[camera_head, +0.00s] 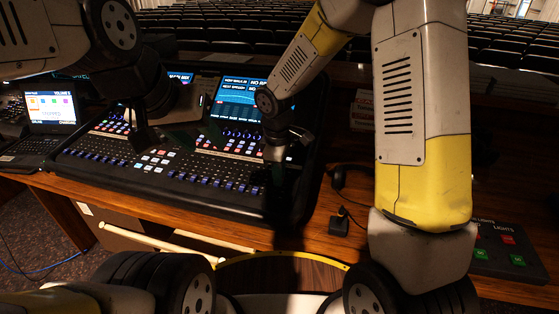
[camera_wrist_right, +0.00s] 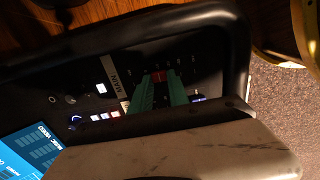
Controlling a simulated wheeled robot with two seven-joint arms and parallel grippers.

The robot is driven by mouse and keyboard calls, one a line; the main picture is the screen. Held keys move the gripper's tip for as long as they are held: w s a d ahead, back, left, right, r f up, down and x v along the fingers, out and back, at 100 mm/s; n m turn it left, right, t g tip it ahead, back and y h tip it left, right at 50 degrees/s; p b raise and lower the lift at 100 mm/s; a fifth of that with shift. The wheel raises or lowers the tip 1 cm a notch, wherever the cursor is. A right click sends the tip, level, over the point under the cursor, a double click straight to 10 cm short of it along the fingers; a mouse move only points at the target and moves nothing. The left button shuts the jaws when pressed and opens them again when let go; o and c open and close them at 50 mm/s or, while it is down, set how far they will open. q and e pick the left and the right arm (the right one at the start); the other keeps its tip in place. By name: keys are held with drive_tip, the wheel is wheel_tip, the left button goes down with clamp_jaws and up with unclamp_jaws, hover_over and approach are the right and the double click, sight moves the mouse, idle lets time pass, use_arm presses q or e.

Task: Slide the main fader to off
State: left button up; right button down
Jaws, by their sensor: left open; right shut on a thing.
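The mixing desk (camera_head: 75,158) lies across the wooden table. In the right wrist view, a strip labelled MAIN (camera_wrist_right: 115,76) sits beside the main fader, whose red cap (camera_wrist_right: 158,76) shows between the teal fingertips. My right gripper (camera_head: 277,180) is low over the desk's right end, its fingers dark in the head view. In the right wrist view, the right gripper (camera_wrist_right: 158,84) is shut on the red cap; the slot under it is partly hidden. My left gripper (camera_head: 143,140) is over the desk's left-middle part, open, with its fingertips hard to make out.
A laptop (camera_head: 52,110) stands left of the desk. Desk screens (camera_head: 240,95) rise at the back. A small black box (camera_head: 339,226) with a cable and a lights panel (camera_head: 510,252) lie to the right. Table drawers (camera_head: 130,233) are below the front edge.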

sight(274, 198)
idle(0.5)
drive_tip(key=s, duration=0.2)
drive_tip(key=s+a, duration=0.1)
drive_tip(key=s, duration=0.2)
drive_tip(key=shift+s+a+f, duration=0.3)
drive_tip(key=shift+s, duration=0.05)
drive_tip(key=c, duration=1.2)
unclamp_jaws()
drive_tip(key=shift+c, duration=0.2)
drive_tip(key=shift+r, duration=0.1)
wheel_tip(274, 198, up, 8)
drive_tip(key=shift+s+f, duration=0.2)
drive_tip(key=shift+s, duration=0.2)
